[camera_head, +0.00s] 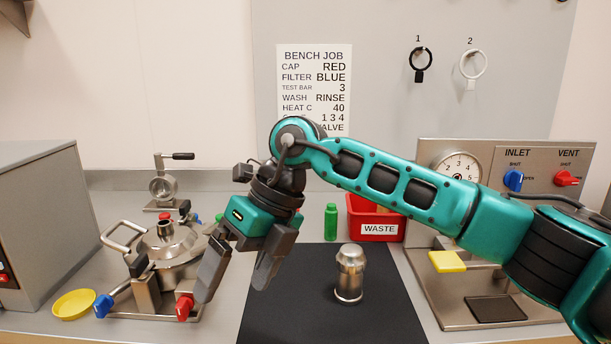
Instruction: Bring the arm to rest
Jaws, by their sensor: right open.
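My right arm (390,182) reaches in from the right across the bench. My right gripper (236,280) points down with its two dark fingers apart and nothing between them. It hangs in front of the steel hopper vessel (168,243) and the left edge of the black mat (300,318), hiding part of each. A closed steel canister (349,274) stands upright on the mat, to the right of the gripper and apart from it. My left gripper is not in view.
A yellow dish (74,304) lies at left. The inlet and vent panel (540,170) stands at right. A job sheet (314,80) and two rings hang on the back wall. The mat's front is clear.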

